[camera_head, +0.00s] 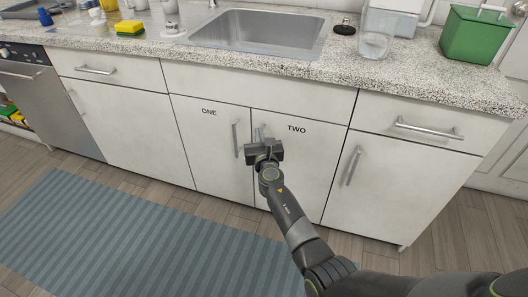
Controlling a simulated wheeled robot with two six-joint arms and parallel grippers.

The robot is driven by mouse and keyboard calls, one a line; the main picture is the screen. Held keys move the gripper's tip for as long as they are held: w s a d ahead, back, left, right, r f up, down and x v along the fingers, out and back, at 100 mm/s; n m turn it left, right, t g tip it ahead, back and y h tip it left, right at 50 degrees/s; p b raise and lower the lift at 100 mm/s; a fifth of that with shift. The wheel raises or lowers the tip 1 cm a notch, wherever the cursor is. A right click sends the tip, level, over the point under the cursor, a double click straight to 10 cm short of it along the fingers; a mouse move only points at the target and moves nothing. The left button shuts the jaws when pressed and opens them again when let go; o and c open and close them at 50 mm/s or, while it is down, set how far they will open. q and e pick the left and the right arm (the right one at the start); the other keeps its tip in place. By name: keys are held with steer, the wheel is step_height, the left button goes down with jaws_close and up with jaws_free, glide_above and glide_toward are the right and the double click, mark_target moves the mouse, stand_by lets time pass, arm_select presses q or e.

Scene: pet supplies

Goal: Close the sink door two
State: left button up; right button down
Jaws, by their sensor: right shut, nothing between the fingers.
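The sink door two (300,165) is a white cabinet door labelled "TWO" under the sink. It looks flush with the cabinet front. Its handle (259,132) shows only in part at its left edge, behind my gripper. My right gripper (264,143) is shut and empty, in front of the left edge of door two near the handle. I cannot tell whether it touches the door. The door labelled "ONE" (208,150) is to the left, with a vertical handle (235,138), and looks shut. My left gripper is not in view.
A speckled counter (410,68) with a sink (260,30) runs above the doors. A green bin (475,35) and a glass (376,35) stand on it at right. A dishwasher (50,100) is at left. A blue striped mat (130,240) lies on the wooden floor.

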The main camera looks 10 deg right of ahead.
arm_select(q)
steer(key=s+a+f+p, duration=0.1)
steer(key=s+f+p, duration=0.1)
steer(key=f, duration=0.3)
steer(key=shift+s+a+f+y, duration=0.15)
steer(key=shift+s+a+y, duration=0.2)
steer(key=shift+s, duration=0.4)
arm_select(e)
steer(key=s, duration=0.9)
steer(key=shift+a, duration=0.25)
